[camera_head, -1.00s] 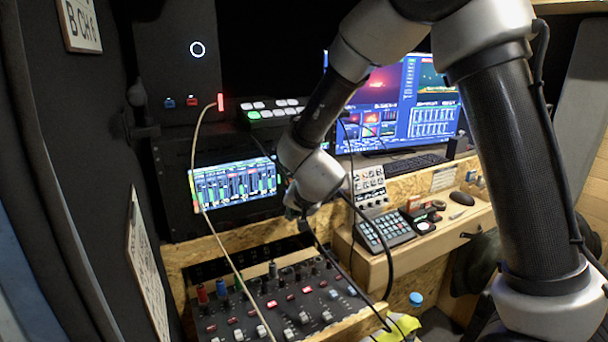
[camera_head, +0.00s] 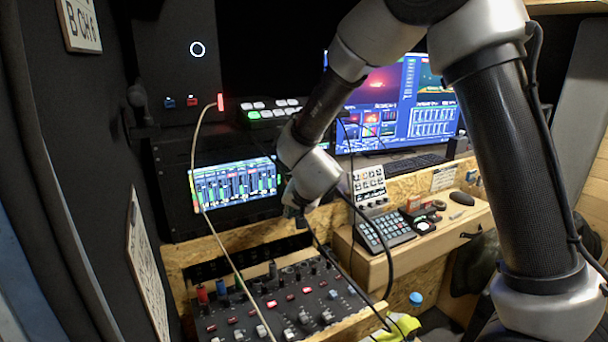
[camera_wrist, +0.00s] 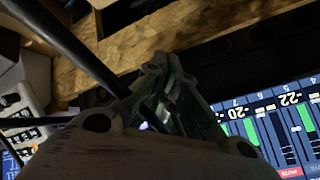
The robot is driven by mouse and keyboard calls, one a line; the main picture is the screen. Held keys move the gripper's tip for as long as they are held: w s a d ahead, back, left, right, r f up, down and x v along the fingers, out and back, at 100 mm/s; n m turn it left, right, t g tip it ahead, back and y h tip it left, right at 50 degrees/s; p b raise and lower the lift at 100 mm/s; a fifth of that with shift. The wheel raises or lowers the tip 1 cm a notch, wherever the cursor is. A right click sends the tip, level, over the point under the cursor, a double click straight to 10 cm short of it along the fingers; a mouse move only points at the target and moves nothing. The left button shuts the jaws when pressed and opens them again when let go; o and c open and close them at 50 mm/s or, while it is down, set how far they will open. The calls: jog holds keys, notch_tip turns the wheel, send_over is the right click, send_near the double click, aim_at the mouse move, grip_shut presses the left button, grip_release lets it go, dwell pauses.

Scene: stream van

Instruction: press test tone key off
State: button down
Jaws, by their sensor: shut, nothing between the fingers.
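No label reading test tone can be made out, so I cannot tell which key it is. Candidate keys show in the head view on the dark key pad (camera_head: 384,231) on the wooden desk, on the sloped mixer panel (camera_head: 283,300) with several lit red keys, and on the switcher (camera_head: 268,109) with one green-lit key. My gripper (camera_head: 298,215) points down above the back of the mixer panel, right of the small meter screen (camera_head: 236,184), and is partly hidden by my wrist. In the wrist view my gripper (camera_wrist: 160,85) is shut and empty, with the meter screen (camera_wrist: 275,130) close on its right.
A black cable (camera_head: 352,262) and a pale cable (camera_head: 228,252) hang across the mixer area. A large monitor (camera_head: 395,100), keyboard (camera_head: 407,164) and mouse (camera_head: 462,198) stand behind and right. A dark padded wall closes the left side.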

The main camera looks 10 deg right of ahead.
jog(key=shift+w+a, duration=0.1)
jog(key=shift+w, duration=0.1)
jog(key=shift+s, duration=0.15)
jog(key=shift+s+d, duration=0.3)
jog(key=shift+s, duration=0.25)
jog(key=s, duration=0.1)
jog(key=s+d, duration=0.1)
jog(key=s, duration=0.1)
jog(key=s+d, duration=0.1)
jog(key=s, duration=0.1)
jog(key=shift+s+d, duration=0.15)
jog(key=shift+s, duration=0.1)
jog(key=shift+s, duration=0.1)
dwell(0.3)
